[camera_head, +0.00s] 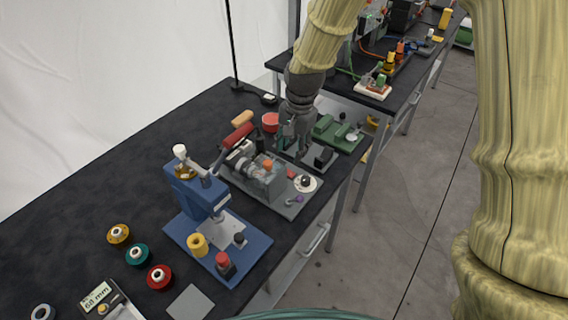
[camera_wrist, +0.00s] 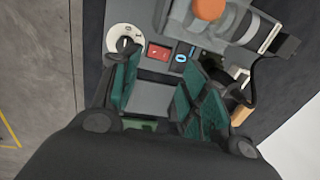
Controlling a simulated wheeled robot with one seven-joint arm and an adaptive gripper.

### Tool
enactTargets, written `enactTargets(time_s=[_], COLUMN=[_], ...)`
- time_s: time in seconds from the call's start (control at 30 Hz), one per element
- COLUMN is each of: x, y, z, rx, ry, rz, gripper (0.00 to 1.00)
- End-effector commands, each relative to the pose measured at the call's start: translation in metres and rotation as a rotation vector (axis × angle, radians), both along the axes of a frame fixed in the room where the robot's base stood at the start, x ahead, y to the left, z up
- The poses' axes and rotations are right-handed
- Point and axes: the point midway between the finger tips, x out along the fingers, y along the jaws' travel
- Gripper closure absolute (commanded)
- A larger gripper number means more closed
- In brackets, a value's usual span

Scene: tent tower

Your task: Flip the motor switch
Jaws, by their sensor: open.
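A grey bench machine (camera_head: 262,178), which looks like a small lathe, stands on the black table. On its base, a small red switch (camera_wrist: 158,52) sits beside a white round dial (camera_wrist: 124,39) and a blue-marked part (camera_wrist: 181,58). The red switch also shows in the head view (camera_head: 291,174). I cannot read a label that tells which is the motor switch. My gripper (camera_wrist: 160,72) is open and empty, its teal-padded fingers spread on either side of the red switch in the picture. In the head view my gripper (camera_head: 292,143) hangs just behind the machine. Contact cannot be judged.
Coloured spools (camera_head: 137,254) lie at the left. The table's left rear is clear.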

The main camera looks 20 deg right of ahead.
Motion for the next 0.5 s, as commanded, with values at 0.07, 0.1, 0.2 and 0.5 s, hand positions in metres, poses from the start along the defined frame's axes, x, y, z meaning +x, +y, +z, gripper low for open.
enactTargets(time_s=[0.07,0.1,0.2,0.5], x=[0.0,0.0,0.0,0.003], y=[0.0,-0.001,-0.002,-0.002], z=[0.0,0.0,-0.006,-0.04], rx=[0.0,0.0,0.001,0.001], ry=[0.0,-0.001,-0.001,0.002], rz=[-0.005,-0.006,-0.009,-0.013], gripper=[0.55,0.55,0.55,0.55])
